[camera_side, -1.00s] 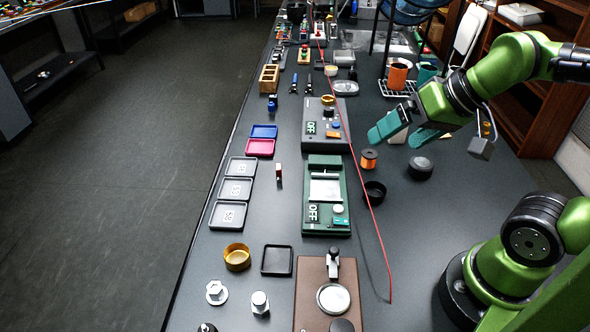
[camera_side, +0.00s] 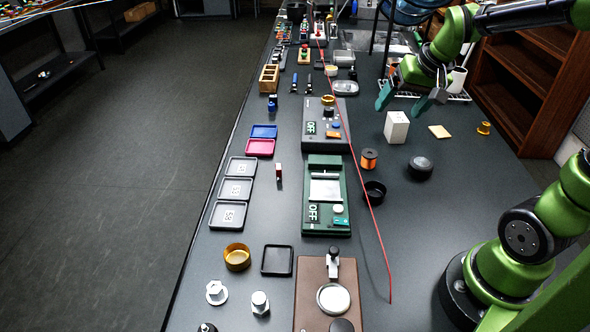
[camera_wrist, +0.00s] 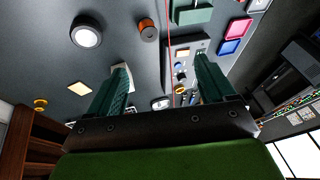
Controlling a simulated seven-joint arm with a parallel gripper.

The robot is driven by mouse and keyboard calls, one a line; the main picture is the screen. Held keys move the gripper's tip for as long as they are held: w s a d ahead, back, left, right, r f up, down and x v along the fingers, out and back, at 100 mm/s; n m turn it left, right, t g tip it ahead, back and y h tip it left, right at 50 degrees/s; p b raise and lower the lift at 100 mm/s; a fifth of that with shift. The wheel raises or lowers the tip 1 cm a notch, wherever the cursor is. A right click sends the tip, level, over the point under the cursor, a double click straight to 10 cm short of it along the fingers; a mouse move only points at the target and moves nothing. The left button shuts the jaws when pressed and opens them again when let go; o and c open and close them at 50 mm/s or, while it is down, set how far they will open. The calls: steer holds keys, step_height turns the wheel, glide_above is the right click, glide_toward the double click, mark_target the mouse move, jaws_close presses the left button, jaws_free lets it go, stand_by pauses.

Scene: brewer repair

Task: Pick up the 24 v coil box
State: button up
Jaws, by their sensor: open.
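A white upright box (camera_side: 396,128), the likely coil box, stands on the dark bench right of the grey unit. I cannot read any label on it. My gripper (camera_side: 407,102) is open and empty, above and behind the box in the side view, apart from it. In the wrist view my gripper (camera_wrist: 162,68) shows its two teal fingers spread wide. A pale part of the box (camera_wrist: 124,67) shows there at the left finger's tip, with most of it hidden behind that finger.
An orange spool (camera_side: 368,158), a black round knob (camera_side: 420,167) and a black ring (camera_side: 374,191) stand in front of the box. A beige square (camera_side: 439,132) and a brass piece (camera_side: 484,128) lie to its right. A grey unit (camera_side: 318,141) and a red cable (camera_side: 361,176) are left.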

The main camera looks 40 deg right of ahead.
steer(key=w+d+f+g+h, duration=0.1)
steer(key=w+d+f+h, duration=0.2)
steer(key=d, duration=1)
glide_toward(399, 117)
steer(key=shift+y, duration=0.3)
steer(key=x, duration=0.4)
steer(key=shift+s+f, duration=0.2)
steer(key=shift+f, duration=0.15)
steer(key=shift+w+d+x, duration=0.1)
steer(key=shift+x, duration=1.5)
steer(key=shift+w+d+x, duration=0.1)
steer(key=shift+d+x, duration=0.05)
steer(key=shift+x, duration=1.5)
steer(key=shift+r, duration=0.2)
steer(key=c, duration=1.1)
steer(key=shift+c, duration=0.4)
